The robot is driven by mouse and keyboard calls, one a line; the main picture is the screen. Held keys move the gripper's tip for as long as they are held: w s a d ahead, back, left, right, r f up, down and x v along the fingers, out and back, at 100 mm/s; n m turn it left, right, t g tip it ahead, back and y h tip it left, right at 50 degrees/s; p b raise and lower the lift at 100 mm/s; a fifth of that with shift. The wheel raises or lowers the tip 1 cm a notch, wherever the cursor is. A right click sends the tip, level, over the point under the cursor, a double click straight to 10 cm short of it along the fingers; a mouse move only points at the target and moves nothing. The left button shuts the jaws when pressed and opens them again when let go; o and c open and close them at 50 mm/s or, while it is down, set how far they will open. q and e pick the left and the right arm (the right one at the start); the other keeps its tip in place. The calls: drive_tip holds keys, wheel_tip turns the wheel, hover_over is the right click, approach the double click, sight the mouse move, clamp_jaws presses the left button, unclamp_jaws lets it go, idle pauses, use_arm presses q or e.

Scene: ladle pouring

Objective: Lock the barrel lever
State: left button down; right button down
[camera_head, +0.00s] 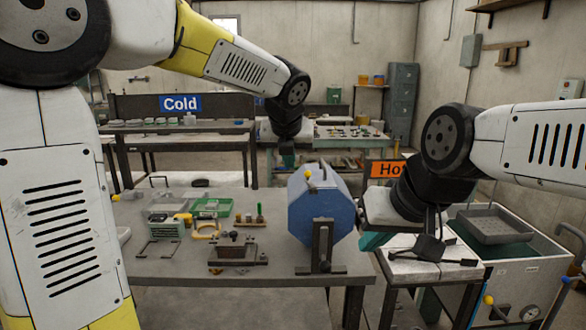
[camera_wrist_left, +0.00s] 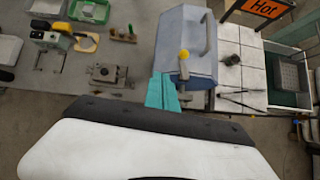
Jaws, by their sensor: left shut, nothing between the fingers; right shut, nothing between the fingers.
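The blue barrel (camera_head: 322,212) sits on a dark metal stand at the right end of the grey table. Its lever has a yellow knob (camera_head: 308,173), seen at the barrel's upper left. In the left wrist view the knob (camera_wrist_left: 184,54) lies over the blue barrel (camera_wrist_left: 205,60). My left gripper (camera_wrist_left: 162,82) is shut and empty, its teal fingers just left of the barrel's near edge and below the knob in the picture. In the head view its fingers are hard to make out. My right gripper (camera_head: 373,241) is shut and empty, partly hidden, right of the barrel.
A small metal vise-like block (camera_head: 235,253), a green tray (camera_head: 211,207) and yellow-handled tools (camera_head: 207,230) lie left of the barrel. A white side table (camera_head: 428,268) with dark tools stands right, beside a tank with a basket (camera_head: 495,226). A "Hot" sign (camera_head: 384,169) stands behind.

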use_arm(q)
drive_tip(key=shift+s+a+r, duration=0.3)
drive_tip(key=shift+s+r, duration=0.05)
drive_tip(key=shift+r, duration=0.2)
drive_tip(key=shift+s+a+r, duration=0.25)
drive_tip(key=shift+s+r, duration=0.05)
drive_tip(key=shift+r, duration=0.25)
drive_tip(key=shift+s+a+r, duration=0.3)
drive_tip(key=shift+s+r, duration=0.05)
drive_tip(key=shift+r, duration=0.2)
